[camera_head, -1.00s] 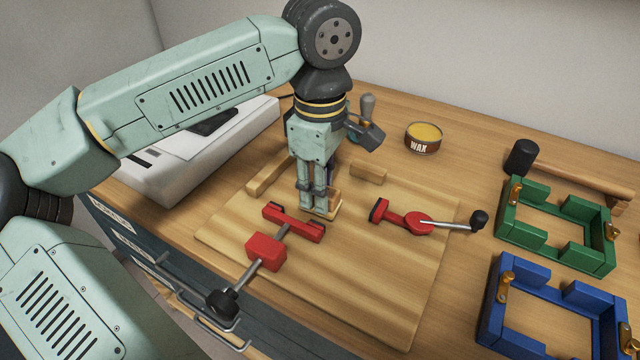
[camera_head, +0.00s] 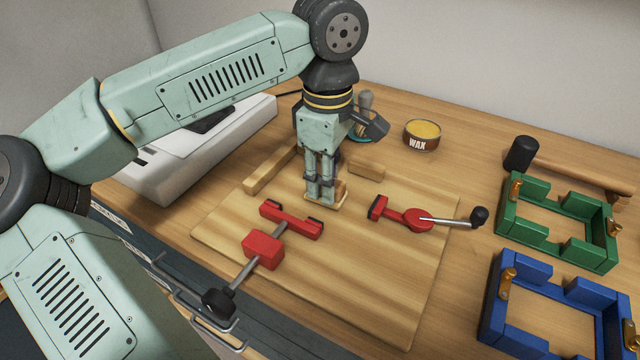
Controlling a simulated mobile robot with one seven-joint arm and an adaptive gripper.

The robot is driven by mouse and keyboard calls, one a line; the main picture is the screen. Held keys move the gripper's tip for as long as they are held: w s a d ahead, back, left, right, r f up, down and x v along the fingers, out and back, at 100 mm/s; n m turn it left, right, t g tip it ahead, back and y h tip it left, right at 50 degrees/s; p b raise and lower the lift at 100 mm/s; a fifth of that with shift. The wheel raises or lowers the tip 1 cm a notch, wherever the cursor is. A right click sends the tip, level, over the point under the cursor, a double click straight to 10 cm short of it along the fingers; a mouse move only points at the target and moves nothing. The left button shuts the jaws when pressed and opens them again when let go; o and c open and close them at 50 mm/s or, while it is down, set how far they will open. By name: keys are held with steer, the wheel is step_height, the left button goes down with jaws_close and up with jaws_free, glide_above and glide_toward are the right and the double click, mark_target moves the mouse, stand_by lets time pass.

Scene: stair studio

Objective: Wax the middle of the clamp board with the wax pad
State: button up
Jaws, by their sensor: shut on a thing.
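The clamp board (camera_head: 350,290) is a light wooden board on the bench, with two red clamps and two wooden stop blocks on it. My gripper (camera_head: 325,198) points down over the board's middle, between the red clamps. It is shut on the wax pad (camera_head: 338,202), a small tan wooden block mostly hidden by the fingers. The pad is down at the board's surface; I cannot tell exactly how firmly it touches. The left clamp (camera_head: 264,250) and the right clamp (camera_head: 414,219) stand on either side. An open wax tin (camera_head: 421,137) stands behind the board.
A green frame (camera_head: 557,260) and a blue frame (camera_head: 497,320) lie at the right. A black-headed mallet (camera_head: 522,153) lies behind them. A white machine (camera_head: 190,170) stands at the left, beside my arm. Wooden stops (camera_head: 367,171) and (camera_head: 270,173) sit at the board's back.

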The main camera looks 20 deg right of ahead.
steer(key=shift+w+d, duration=1.7)
steer(key=shift+d, duration=0.05)
steer(key=shift+w+a, duration=0.75)
steer(key=shift+s+a+f+b, duration=0.2)
steer(key=shift+s+a+b, duration=0.3)
steer(key=shift+s+a, duration=1.35)
steer(key=shift+s+a+r, duration=0.1)
steer(key=shift+s+a, duration=0.75)
steer(key=shift+w+a+r, duration=0.15)
steer(key=shift+w+a, duration=0.5)
steer(key=shift+w, duration=0.1)
steer(key=shift+w+d+p, duration=0.3)
steer(key=shift+w+d, duration=2.3)
steer(key=shift+d, duration=0.1)
steer(key=shift+f, duration=0.2)
steer(key=shift+r, duration=0.15)
steer(key=shift+r+p, duration=2.2)
steer(key=shift+r, duration=0.7)
